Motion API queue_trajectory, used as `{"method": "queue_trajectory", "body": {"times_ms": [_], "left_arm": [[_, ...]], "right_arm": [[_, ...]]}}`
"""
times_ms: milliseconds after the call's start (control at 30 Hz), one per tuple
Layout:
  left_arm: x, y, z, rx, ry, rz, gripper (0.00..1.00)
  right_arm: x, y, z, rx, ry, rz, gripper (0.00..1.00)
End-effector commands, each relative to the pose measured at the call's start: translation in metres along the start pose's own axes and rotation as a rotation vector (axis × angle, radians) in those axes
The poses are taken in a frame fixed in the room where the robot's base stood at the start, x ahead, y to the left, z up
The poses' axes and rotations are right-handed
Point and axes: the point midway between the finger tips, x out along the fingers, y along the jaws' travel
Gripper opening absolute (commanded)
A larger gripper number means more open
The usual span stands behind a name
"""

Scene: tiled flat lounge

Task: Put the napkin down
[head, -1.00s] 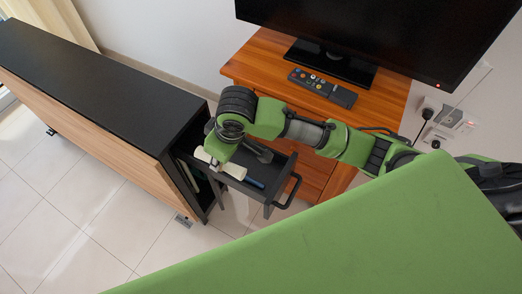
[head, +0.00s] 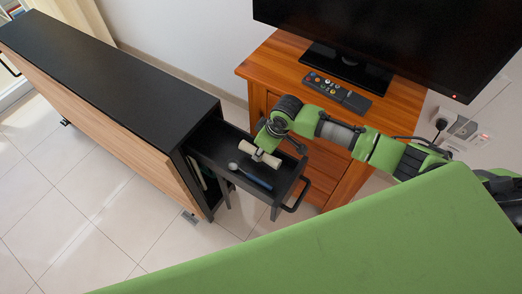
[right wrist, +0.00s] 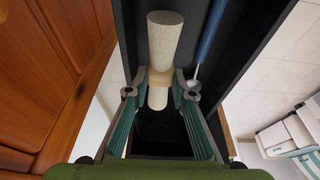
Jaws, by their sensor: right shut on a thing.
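The napkin is a cream roll with a tan ring around its middle; it shows in the head view (head: 252,150) and in the right wrist view (right wrist: 165,38). My right gripper (head: 262,153) is shut on it at the ring, as the right wrist view (right wrist: 160,82) shows. The napkin is over the black open drawer (head: 208,143), close to a blue-handled spoon (head: 252,177). I cannot tell whether the napkin touches the drawer floor. My left gripper is not in view.
The drawer sticks out of a long black-topped cabinet (head: 110,90) and has a bar handle (head: 297,196). A wooden stand (head: 270,62) behind it carries a television (head: 400,35) and a remote control (head: 337,90). Tiled floor (head: 90,220) lies open in front.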

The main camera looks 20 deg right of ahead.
Motion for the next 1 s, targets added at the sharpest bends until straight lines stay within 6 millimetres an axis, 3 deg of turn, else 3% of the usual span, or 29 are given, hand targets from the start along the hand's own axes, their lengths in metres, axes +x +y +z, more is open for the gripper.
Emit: {"method": "queue_trajectory", "body": {"times_ms": [800,833,1000], "left_arm": [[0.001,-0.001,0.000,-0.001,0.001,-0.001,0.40],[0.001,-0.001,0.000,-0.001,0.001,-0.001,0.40],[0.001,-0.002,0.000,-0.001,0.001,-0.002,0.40]], "right_arm": [[0.015,0.000,0.004,0.000,0.002,0.000,0.02],[0.015,0.000,0.004,0.000,0.002,0.000,0.28],[0.015,0.000,0.004,-0.001,0.002,0.000,0.30]]}}
